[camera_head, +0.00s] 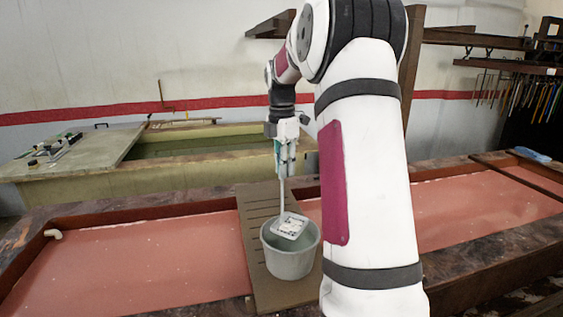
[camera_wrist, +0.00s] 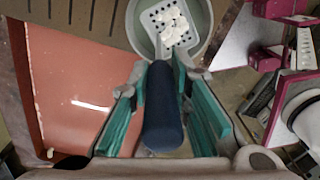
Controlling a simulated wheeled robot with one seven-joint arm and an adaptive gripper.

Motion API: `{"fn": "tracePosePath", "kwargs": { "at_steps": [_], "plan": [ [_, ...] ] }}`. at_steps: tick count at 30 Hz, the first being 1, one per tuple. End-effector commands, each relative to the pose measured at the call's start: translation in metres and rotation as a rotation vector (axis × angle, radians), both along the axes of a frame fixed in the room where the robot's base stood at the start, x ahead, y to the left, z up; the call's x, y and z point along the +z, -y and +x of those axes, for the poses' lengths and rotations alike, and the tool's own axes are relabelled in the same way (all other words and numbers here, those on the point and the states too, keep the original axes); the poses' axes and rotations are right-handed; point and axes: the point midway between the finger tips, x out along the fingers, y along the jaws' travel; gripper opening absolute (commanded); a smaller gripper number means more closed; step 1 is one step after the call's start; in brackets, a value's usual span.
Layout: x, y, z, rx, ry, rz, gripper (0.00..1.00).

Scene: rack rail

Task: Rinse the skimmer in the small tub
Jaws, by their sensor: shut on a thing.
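My gripper (camera_head: 286,160) is shut on the dark blue handle of the skimmer (camera_wrist: 163,112), which points down from the fingers. The skimmer's pale, square, perforated head (camera_head: 290,226) is at the mouth of the small grey tub (camera_head: 288,265). In the wrist view the head (camera_wrist: 157,35) shows several white lumps on it and lies within the round tub rim (camera_wrist: 207,22). The head looks tilted in the head view. I cannot tell whether it touches the water or the tub wall. The tub stands upright on a slatted brown board.
The brown board (camera_head: 258,215) crosses a long trough of reddish liquid (camera_head: 150,250) with dark wooden edges. A greenish tank (camera_head: 180,180) stands behind, with small items on its left cover. Tools hang on a rack (camera_head: 515,95) at the right. A blue cloth-like thing (camera_head: 532,154) lies at far right.

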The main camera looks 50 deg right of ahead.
Motion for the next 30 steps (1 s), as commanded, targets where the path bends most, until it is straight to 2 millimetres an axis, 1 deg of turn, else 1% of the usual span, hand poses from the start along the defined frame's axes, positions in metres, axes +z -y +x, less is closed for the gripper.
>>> {"fn": "tracePosePath", "kwargs": {
  "at_steps": [1, 3, 8, 21, 30],
  "plan": [
    [-0.007, 0.0, 0.002, -0.001, 0.0, 0.0, 0.0],
    [-0.013, 0.0, 0.002, -0.002, 0.0, 0.0, 0.0],
    [-0.025, 0.0, -0.001, 0.0, -0.001, 0.001, 0.0],
    [-0.065, 0.0, 0.0, 0.0, -0.001, 0.0, 0.0],
    [-0.085, 0.001, 0.0, 0.0, 0.001, 0.0, 0.0]
  ]
}}
